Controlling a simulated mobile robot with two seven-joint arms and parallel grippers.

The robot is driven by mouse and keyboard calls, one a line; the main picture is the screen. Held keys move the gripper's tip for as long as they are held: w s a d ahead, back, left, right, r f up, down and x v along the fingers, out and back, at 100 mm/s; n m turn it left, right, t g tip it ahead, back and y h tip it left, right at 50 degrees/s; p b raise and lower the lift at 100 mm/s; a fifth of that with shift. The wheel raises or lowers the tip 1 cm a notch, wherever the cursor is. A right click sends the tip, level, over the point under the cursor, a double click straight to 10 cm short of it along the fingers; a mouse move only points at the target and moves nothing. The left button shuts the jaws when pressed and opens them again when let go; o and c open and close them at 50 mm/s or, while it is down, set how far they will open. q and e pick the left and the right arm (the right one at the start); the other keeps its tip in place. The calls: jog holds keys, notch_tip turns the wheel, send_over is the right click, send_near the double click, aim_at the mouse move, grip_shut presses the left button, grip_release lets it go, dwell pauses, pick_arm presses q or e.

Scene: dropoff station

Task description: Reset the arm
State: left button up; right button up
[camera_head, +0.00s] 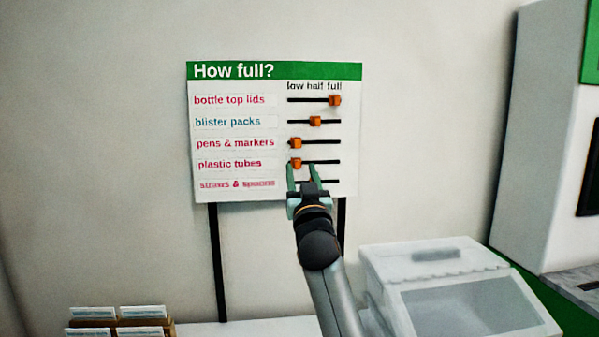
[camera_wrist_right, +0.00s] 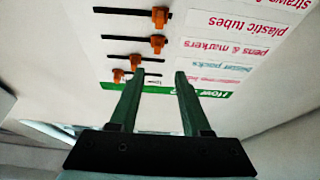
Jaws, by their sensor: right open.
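My right gripper (camera_head: 302,172) is open, with two green fingers pointing at the lower part of the "How full?" board (camera_head: 235,125). Nothing shows between the fingers in the right wrist view (camera_wrist_right: 157,78). The board has orange sliders on black tracks. The bottle top lids slider (camera_head: 335,100) is at the right end, and the blister packs slider (camera_head: 315,121) is near the middle. The pens & markers slider (camera_head: 296,143) and plastic tubes slider (camera_head: 296,163) are toward the left. The straws & spoons slider is hidden behind my gripper. My left gripper is not in view.
The board stands on black posts (camera_head: 217,260) against a pale wall. A translucent white bin (camera_head: 435,255) is at lower right. Brown boxes with labelled cards (camera_head: 120,322) are at lower left. A white cabinet (camera_head: 545,130) stands at the right. Space left of the board is clear.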

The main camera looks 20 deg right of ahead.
jog(key=shift+s+f, duration=0.2)
jog(key=shift+s, duration=0.1)
dwell(0.4)
jog(key=s+f+g+y, duration=0.1)
jog(key=s+f+g, duration=0.3)
jog(key=f, duration=0.7)
jog(key=s+f+n+g, duration=0.15)
jog(key=s+f, duration=0.45)
jog(key=f, duration=0.6)
jog(key=s+f+g+y, duration=0.1)
jog(key=s+f+g, duration=0.35)
jog(key=f, duration=0.65)
jog(key=s+a+f+n+g+y, duration=0.1)
jog(key=s+a+f+g, duration=0.3)
jog(key=s, duration=0.6)
jog(key=s+f+n+g+y, duration=0.15)
jog(key=s+f, duration=0.35)
jog(key=s, duration=0.6)
jog(key=s+a+f+n+g+y, duration=0.1)
jog(key=s+f+g, duration=0.3)
jog(key=s, duration=0.6)
jog(key=w+a+f+t+y+p, duration=0.2)
jog(key=w+a+f+t+p, duration=0.1)
jog(key=f+t, duration=0.4)
jog(key=shift+w+a+f, duration=0.7)
jog(key=shift+w+a, duration=0.05)
jog(key=shift+a, duration=0.1)
